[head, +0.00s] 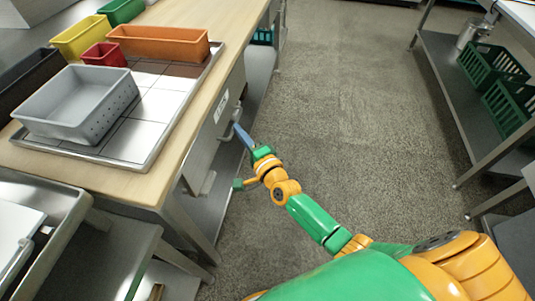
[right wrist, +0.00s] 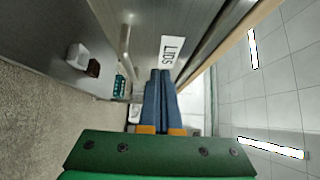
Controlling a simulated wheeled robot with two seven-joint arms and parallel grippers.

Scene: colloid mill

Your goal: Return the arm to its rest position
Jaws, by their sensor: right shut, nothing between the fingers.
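My right arm, green and orange, reaches forward over the floor beside the wooden-topped counter (head: 177,103). My right gripper (head: 237,127) is at the counter's side, close to the front of a grey drawer (head: 222,107). In the right wrist view its two blue fingers (right wrist: 160,73) lie together, shut and empty. A label reading LIDS (right wrist: 172,50) shows just beyond the fingertips. Whether the fingertips touch the drawer front or its handle I cannot tell. My left gripper is not in view.
A metal tray (head: 150,160) on the counter carries a grey bin (head: 75,103), an orange bin (head: 160,43) and a red bin (head: 104,54). A shelf unit with green crates (head: 490,65) stands at right. The floor (head: 350,110) between is clear.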

